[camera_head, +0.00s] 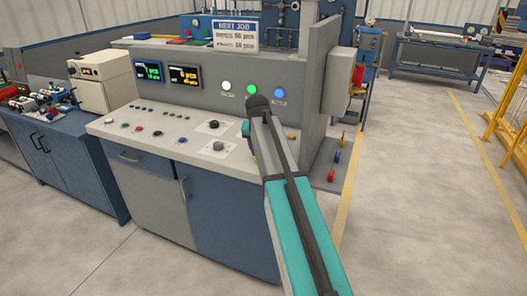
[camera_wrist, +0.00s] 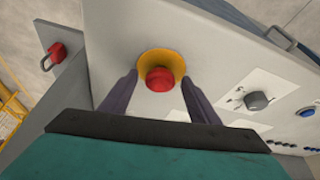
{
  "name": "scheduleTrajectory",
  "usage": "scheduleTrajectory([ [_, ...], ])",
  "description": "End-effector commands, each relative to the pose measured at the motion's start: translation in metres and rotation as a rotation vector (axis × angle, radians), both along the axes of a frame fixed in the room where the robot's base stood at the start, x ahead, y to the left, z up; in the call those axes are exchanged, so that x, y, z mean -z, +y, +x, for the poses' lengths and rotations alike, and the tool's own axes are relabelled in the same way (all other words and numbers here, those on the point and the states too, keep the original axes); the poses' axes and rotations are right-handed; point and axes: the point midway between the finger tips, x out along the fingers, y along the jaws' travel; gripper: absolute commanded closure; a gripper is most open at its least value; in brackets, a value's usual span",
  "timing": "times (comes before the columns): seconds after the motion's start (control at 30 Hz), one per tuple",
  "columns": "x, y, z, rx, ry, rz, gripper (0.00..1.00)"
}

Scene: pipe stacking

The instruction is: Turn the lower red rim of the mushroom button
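The mushroom button (camera_wrist: 160,82) is red and sits in a yellow cone-shaped collar (camera_wrist: 175,59) on the light grey panel, in the wrist view. Its lower red rim cannot be clearly told apart from the cap. My gripper (camera_wrist: 159,75) is open, with one dark finger on either side of the button and collar. No contact between the fingers and the red part shows. In the head view my arm covers the button, and only a teal bit of my gripper (camera_head: 246,129) shows beside the arm.
A black rotary knob (camera_wrist: 258,101) is right of the button in the wrist view. A red padlock-like part (camera_wrist: 55,53) is at left. In the head view, the console's upright panel (camera_head: 215,95) stands behind my arm. Open floor (camera_head: 420,200) lies to the right.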

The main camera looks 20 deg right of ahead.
Motion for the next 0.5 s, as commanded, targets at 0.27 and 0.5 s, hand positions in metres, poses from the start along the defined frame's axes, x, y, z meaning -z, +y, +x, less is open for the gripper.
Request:
scheduleTrajectory([
  [0.27,-0.003,0.001,0.000,-0.001,-0.002,-0.001,0.44],
  [0.5,-0.018,0.004,-0.005,-0.002,-0.004,-0.001,0.44],
])
